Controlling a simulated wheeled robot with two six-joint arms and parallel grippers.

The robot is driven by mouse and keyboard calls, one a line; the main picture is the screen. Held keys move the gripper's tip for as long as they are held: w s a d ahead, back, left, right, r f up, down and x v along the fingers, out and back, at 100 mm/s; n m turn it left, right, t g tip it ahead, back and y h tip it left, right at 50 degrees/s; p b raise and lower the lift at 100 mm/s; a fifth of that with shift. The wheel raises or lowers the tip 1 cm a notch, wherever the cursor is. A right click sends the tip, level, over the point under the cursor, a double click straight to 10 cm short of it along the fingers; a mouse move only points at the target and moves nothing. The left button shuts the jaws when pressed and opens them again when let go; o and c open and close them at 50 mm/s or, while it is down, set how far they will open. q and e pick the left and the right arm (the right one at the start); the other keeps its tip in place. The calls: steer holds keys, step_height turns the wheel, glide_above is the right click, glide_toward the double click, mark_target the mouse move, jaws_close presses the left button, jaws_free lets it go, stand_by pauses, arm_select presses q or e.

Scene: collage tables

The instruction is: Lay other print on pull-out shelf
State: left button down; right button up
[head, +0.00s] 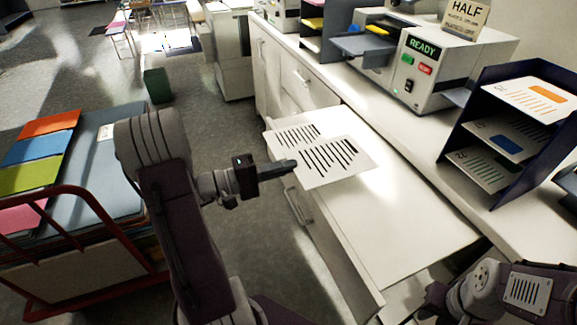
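Two white prints with black slanted stripes are at the far left end of the white pull-out shelf (400,215). The nearer print (340,167) overlaps the farther print (290,137), whose near part is hidden. My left gripper (290,165) is at the left edge of the nearer print, its fingers looking closed on that edge. Whether this print touches the shelf or is held just above it is hard to tell. My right arm's wrist (468,296) is at the bottom right, and its fingertips do not show clearly.
A grey machine with a READY sign (424,45) stands on the counter, beside a dark rack (512,120) of prints. A red cart (75,195) with coloured folders is at left. The shelf's middle and near end are clear. A green bin (158,86) stands on the floor.

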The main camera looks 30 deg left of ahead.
arm_select(q)
step_height(320, 180, down, 8)
steer(key=b, duration=0.6)
steer(key=shift+w+d+f, duration=0.15)
steer(key=shift+w+f, duration=0.05)
steer(key=c, duration=1.6)
jaws_free()
steer(key=v, duration=0.9)
